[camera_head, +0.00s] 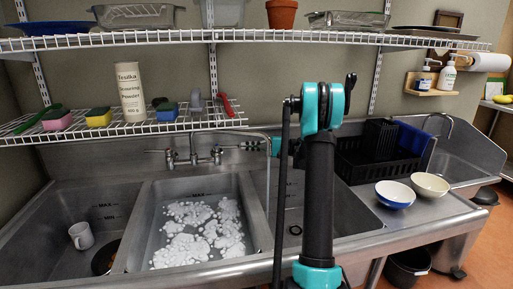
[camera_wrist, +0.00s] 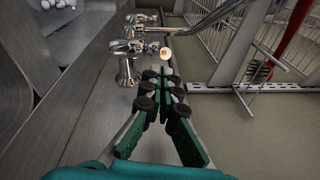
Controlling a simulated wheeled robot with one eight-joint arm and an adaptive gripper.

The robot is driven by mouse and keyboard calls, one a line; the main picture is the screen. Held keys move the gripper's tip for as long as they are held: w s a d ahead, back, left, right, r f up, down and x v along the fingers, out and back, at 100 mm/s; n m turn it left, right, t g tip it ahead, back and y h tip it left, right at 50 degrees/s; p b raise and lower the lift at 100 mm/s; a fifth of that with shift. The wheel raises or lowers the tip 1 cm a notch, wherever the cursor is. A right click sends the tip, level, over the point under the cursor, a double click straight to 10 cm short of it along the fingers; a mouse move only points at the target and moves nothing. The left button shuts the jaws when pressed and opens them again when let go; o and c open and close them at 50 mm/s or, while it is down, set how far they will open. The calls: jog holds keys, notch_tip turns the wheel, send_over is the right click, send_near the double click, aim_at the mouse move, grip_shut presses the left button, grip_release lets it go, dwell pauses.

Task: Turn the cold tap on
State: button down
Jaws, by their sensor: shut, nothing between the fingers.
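The metal wall tap (camera_head: 193,157) is above the middle sink, with a lever at each side and a long spout bending to the right. Its right-hand lever (camera_head: 224,149) is the one nearer my gripper (camera_head: 252,145); I cannot read a hot or cold mark. In the wrist view the near valve and lever (camera_wrist: 129,60) stand just ahead of the fingertips, with a pale round end. The gripper (camera_wrist: 160,82) is shut and empty, its fingertips apparently short of the lever. My arm hides part of the right sink.
The spout (camera_wrist: 210,20) passes close above the gripper in the wrist view. A wire shelf (camera_head: 190,124) with sponges and a powder bottle (camera_head: 130,92) hangs over the tap. Foamy water (camera_head: 205,230) fills the middle sink. A black dish rack (camera_head: 365,160) and two bowls (camera_head: 395,193) stand right.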

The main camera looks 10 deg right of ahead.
jog(key=shift+w+a, duration=0.15)
jog(key=shift+a, duration=0.6)
jog(key=shift+s+a+m+t, duration=0.1)
jog(key=shift+s+m+t, duration=0.3)
jog(key=shift+t, duration=0.2)
jog(key=shift+s, duration=0.1)
jog(key=shift+s+a+m+t+h, duration=0.25)
jog(key=shift+s+a+m+t, duration=0.15)
jog(key=shift+s+t, duration=0.3)
jog(key=shift+s+a+m+t+h, duration=0.35)
jog(key=shift+s+t, duration=0.2)
jog(key=shift+s, duration=0.2)
jog(key=shift+s+a+m+t+h, duration=0.2)
jog(key=shift+s+a+m+t, duration=0.2)
jog(key=shift+s+t, duration=0.3)
jog(key=shift+s+d, duration=0.1)
jog(key=shift+s, duration=0.05)
